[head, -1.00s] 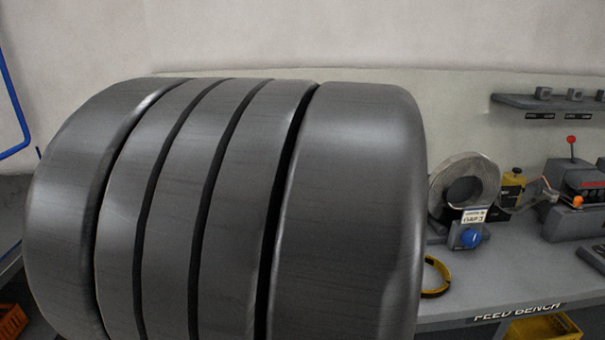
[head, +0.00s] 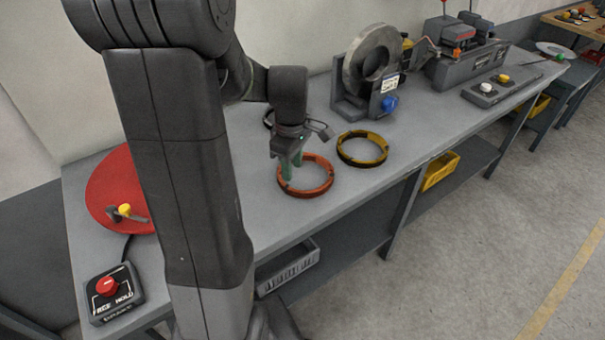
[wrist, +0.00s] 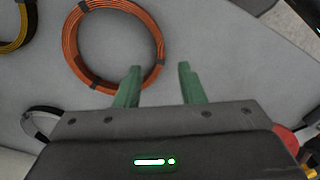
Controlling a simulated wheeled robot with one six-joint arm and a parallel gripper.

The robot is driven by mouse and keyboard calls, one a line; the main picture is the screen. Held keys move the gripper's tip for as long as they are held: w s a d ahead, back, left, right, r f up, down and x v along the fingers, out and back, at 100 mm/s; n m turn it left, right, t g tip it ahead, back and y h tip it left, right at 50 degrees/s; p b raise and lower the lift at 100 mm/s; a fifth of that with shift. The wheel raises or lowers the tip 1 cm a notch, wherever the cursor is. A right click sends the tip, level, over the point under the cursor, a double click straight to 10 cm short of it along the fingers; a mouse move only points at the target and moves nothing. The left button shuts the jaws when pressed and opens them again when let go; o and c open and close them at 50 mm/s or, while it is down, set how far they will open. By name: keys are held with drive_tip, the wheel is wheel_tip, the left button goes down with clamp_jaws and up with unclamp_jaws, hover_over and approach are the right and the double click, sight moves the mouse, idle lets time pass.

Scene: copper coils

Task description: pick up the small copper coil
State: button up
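The small copper coil (head: 308,192) is an orange-brown ring with dark ties, lying flat on the grey bench. In the wrist view the coil (wrist: 69,45) shows at upper left. My gripper (head: 291,166) points down at the coil's left side in the head view. In the wrist view my gripper (wrist: 160,70) has its two green fingers apart with nothing held. The left finger overlaps the inside of the ring and the right finger is outside it, with part of the rim between. I cannot tell the fingertips' exact height above the bench.
A yellow-and-black coil (head: 366,163) lies right of the copper one. A dark coil (head: 267,118) is partly hidden behind my gripper. A machine with a grey ring (head: 351,70) stands behind. A red disc (head: 108,190) and a red-button box (head: 110,290) are at left.

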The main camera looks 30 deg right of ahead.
sight(292, 188)
drive_tip(key=shift+w+a+f, duration=0.1)
drive_tip(key=shift+f, duration=3.65)
clamp_jaws()
